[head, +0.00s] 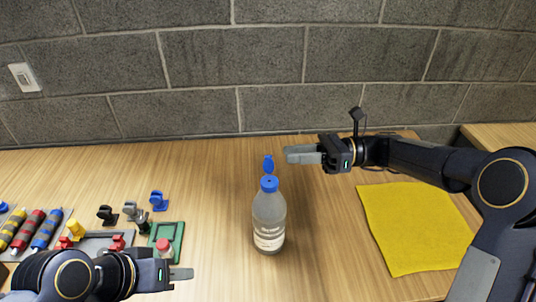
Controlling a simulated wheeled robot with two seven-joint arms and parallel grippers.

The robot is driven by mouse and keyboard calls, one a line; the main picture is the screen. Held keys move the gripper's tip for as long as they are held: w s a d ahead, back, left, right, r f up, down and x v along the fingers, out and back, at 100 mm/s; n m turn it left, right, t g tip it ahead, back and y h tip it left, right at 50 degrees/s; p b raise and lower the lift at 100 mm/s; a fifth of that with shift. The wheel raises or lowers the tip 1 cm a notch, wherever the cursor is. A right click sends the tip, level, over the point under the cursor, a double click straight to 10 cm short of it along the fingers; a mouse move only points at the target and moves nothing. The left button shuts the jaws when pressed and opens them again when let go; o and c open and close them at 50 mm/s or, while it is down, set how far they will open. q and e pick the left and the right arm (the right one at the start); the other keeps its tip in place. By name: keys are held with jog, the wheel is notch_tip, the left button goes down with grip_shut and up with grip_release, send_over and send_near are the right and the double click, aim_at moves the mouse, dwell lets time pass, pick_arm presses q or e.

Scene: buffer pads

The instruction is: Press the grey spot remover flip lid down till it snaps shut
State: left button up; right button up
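A greyish translucent bottle (268,212) with a pale printed label stands upright on the table, near the middle of the head view. Its small print is too blurred to read. Its blue cap (269,183) has a blue flip lid (268,164) standing up and open above it. My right gripper (287,155) is just right of the raised lid, pointing left, with a small gap between them. Its grey fingers look together and hold nothing. My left gripper (192,273) is low at the left front, apart from the bottle; its finger spacing is unclear.
A yellow cloth (415,225) lies on the table to the right. At the left are a green tray (174,232), a grey tray (92,243), small blue, black and grey clip-like pieces, and striped cylinders (30,230). A block wall stands behind. The table around the bottle is clear.

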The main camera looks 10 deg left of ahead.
aim_at(268, 156)
jog(key=a, duration=0.3)
jog(key=s+a, duration=0.1)
jog(key=a, duration=0.2)
jog(key=shift+s+a+p, duration=0.15)
jog(key=shift+a+p, duration=0.05)
jog(key=shift+p, duration=0.1)
grip_shut()
